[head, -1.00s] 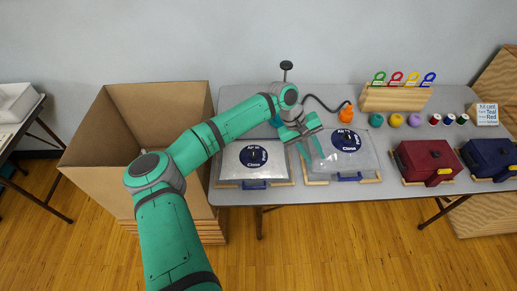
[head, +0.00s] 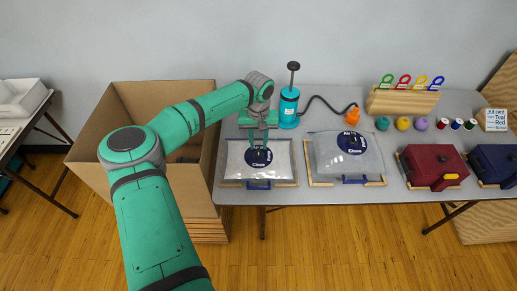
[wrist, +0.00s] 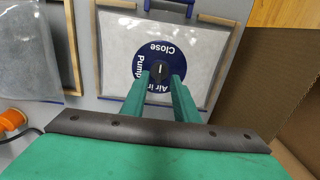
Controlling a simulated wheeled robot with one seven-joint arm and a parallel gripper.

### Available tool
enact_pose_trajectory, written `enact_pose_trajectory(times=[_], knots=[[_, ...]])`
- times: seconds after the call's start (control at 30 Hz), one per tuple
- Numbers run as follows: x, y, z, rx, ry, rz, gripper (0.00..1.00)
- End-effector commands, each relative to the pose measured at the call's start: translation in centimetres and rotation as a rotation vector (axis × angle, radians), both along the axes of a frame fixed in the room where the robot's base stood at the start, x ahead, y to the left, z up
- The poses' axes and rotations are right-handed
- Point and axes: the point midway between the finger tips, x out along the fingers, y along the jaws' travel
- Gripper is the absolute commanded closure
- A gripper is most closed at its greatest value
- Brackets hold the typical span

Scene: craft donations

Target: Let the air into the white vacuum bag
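The white vacuum bag (head: 232,173) lies in a wooden frame at the left of the table; it also shows in the wrist view (wrist: 120,55). A round blue dial (wrist: 158,48) on it reads Close, Pump and Air in. The dial's black knob (wrist: 159,72) has a pale mark that looks roughly in line with Close and Air in; I cannot tell which end points. My gripper (head: 258,147) is over the dial, pointing down. In the wrist view its open fingers (wrist: 160,80) stand either side of the knob; contact is unclear.
A greyer bag (head: 325,165) with a similar dial lies just right. Behind stand a teal pump (head: 288,108) with a black hose and an orange nozzle (head: 352,115). Red (head: 425,160) and navy (head: 490,160) cases are farther right. A large cardboard box (head: 190,180) stands left.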

Motion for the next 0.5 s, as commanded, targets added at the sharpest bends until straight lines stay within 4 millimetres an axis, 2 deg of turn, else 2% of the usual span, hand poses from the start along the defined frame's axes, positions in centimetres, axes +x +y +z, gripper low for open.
enact_pose_trajectory(times=[0.1, 0.2, 0.5], knots=[[-0.1, -0.1, -1.9, -0.001, 0.001, 0.000, 0.73], [0.0, 0.0, -2.9, -0.001, 0.001, 0.000, 0.73], [0.0, 0.0, -4.0, 0.000, -0.001, 0.000, 0.73]])
